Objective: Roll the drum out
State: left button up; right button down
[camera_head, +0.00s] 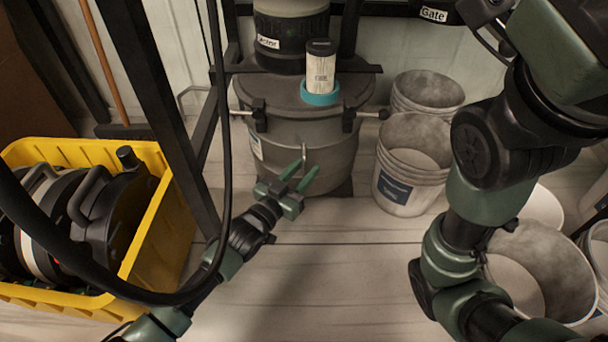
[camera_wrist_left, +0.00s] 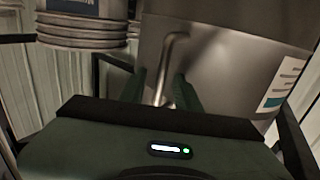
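The grey metal drum (camera_head: 285,125) stands upright on the floor under the black frame, with a lid and side clamps. A bent metal handle (camera_head: 305,154) sticks out of its front. My left gripper (camera_head: 301,172) is in front of the drum, its two green fingers apart and pointing at the handle. In the left wrist view the drum (camera_wrist_left: 225,50) fills the upper right, and its handle (camera_wrist_left: 166,65) shows between the fingers (camera_wrist_left: 158,88), with gaps visible; contact cannot be told. My right arm crosses the right side; its gripper is out of view.
A white filter cartridge (camera_head: 320,68) stands in a teal ring (camera_head: 319,94) on the lid. Stacked buckets (camera_head: 405,185) stand close right of the drum; other buckets (camera_head: 545,265) lie near my right arm. A yellow crate (camera_head: 150,240) is at left. Floor (camera_head: 330,260) before the drum is clear.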

pick_arm(q)
jog(key=shift+w, duration=0.1)
grip_shut()
dwell(1.4)
